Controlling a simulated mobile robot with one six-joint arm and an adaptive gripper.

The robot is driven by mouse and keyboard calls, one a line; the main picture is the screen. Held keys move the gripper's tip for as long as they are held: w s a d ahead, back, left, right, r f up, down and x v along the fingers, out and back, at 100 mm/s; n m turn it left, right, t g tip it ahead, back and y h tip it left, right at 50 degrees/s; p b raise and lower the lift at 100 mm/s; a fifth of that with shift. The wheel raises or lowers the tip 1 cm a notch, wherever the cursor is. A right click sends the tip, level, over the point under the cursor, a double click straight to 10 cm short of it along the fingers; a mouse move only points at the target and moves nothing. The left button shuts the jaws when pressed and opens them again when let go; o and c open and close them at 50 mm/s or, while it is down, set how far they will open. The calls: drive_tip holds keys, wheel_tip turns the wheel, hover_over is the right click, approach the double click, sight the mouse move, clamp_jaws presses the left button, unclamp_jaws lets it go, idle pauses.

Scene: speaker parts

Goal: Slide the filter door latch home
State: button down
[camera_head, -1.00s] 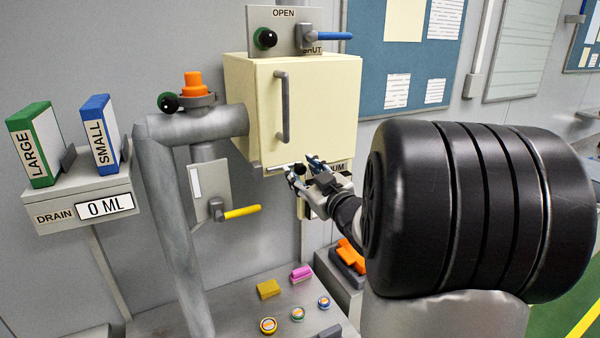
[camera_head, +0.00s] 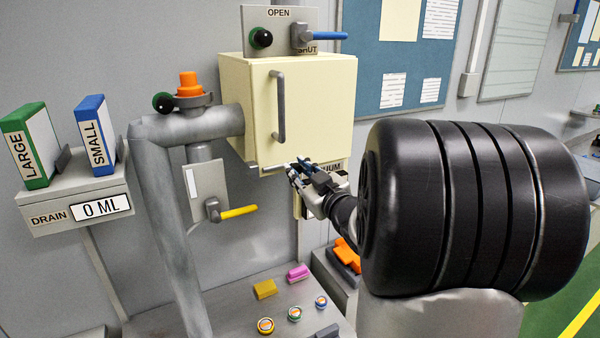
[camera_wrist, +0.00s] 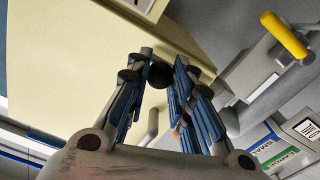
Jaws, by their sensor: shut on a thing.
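The cream filter housing (camera_head: 315,110) hangs on the wall, with a grey vertical handle (camera_head: 279,106) on its front. The front looks closed. A pale latch bar (camera_head: 268,168) runs along its lower edge. My gripper (camera_head: 299,168) is at this lower edge, right of the bar's visible end. In the wrist view, my gripper (camera_wrist: 160,68) has its blue-padded fingers on both sides of a dark round latch knob (camera_wrist: 160,76) and is shut on it. The fingers hide most of the latch in the head view, so how far it is slid is unclear.
A grey pipe (camera_head: 165,220) with an orange cap (camera_head: 188,84) and a yellow-handled valve (camera_head: 238,212) stand left of the housing. A blue lever (camera_head: 328,36) is above it. Small parts, including a yellow block (camera_head: 264,289), lie on the bench (camera_head: 225,305) below.

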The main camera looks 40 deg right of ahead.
drive_tip(key=a+b, duration=0.1)
drive_tip(key=a, duration=0.1)
drive_tip(key=w+a+b, duration=0.1)
drive_tip(key=shift+a, duration=0.35)
drive_tip(key=shift+s+d, duration=0.15)
drive_tip(key=c, duration=1.4)
unclamp_jaws()
approach(279, 168)
drive_tip(key=v, duration=0.6)
drive_tip(key=shift+s, duration=0.1)
